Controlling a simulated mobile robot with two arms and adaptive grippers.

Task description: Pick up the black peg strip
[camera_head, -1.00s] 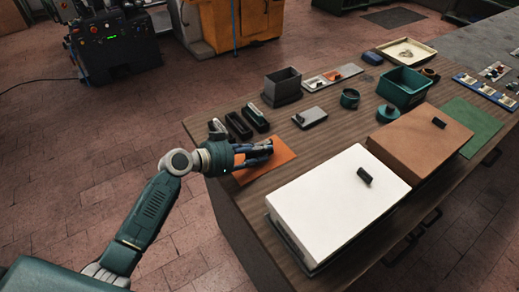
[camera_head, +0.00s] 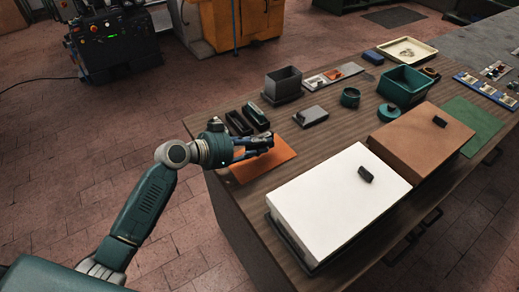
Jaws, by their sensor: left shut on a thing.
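My left gripper (camera_head: 262,146) is over the orange mat (camera_head: 276,163) near the left end of the bench. Its fingers point right and are shut on a small dark thing, which I take to be the black peg strip. The fingers hide most of it, so its shape and its exact height above the mat cannot be told. My right gripper is not in view.
Two dark narrow trays (camera_head: 238,124) stand just behind the gripper, with a grey bin (camera_head: 283,85) beyond. A large white box (camera_head: 335,205) and a brown box (camera_head: 418,140) fill the bench's front. A green bin (camera_head: 404,86) stands farther back.

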